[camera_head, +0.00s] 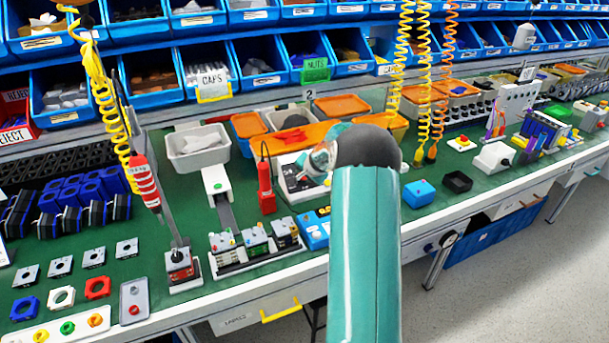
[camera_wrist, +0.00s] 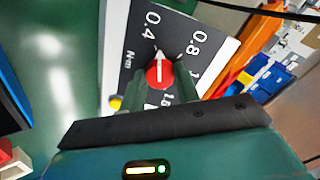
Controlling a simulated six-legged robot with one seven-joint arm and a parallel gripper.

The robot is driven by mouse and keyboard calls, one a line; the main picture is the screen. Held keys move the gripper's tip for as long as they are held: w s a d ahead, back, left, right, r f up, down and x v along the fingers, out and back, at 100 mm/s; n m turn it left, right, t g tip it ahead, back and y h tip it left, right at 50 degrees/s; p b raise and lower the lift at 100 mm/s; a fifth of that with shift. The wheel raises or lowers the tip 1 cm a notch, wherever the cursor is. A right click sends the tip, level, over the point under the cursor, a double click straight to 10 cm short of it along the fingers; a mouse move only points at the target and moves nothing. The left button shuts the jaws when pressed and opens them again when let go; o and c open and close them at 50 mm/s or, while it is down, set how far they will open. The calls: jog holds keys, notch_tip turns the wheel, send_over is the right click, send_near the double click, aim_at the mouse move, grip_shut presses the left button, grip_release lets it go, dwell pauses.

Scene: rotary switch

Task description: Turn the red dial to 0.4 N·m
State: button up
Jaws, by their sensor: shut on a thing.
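The red dial (camera_wrist: 158,77) has a white pointer and sits on a dark panel (camera_wrist: 137,82) with a white edge. In the wrist view the pointer aims nearly straight up, between the 0.4 and 0.8 labels and closer to 0.4. I cannot tell its exact alignment with a mark. My gripper (camera_wrist: 158,92) is shut on the dial, with one dark green finger on each side. In the head view the panel (camera_head: 292,184) lies on the green bench, and my arm hides the dial. A yellow knob (camera_wrist: 116,102) is near the panel's lower left corner.
A blue device (camera_head: 314,230) is in front, and small boxes on a rack (camera_head: 254,240) are front left. Orange and grey bins (camera_head: 198,147) stand behind. A blue box (camera_head: 419,193) is to the right.

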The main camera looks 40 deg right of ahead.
jog(key=shift+n, duration=0.9)
jog(key=o, duration=1)
jog(key=shift+c, duration=0.2)
jog(key=shift+s+r, duration=0.1)
jog(key=v, duration=1.3)
jog(key=shift+s+a+r, duration=0.15)
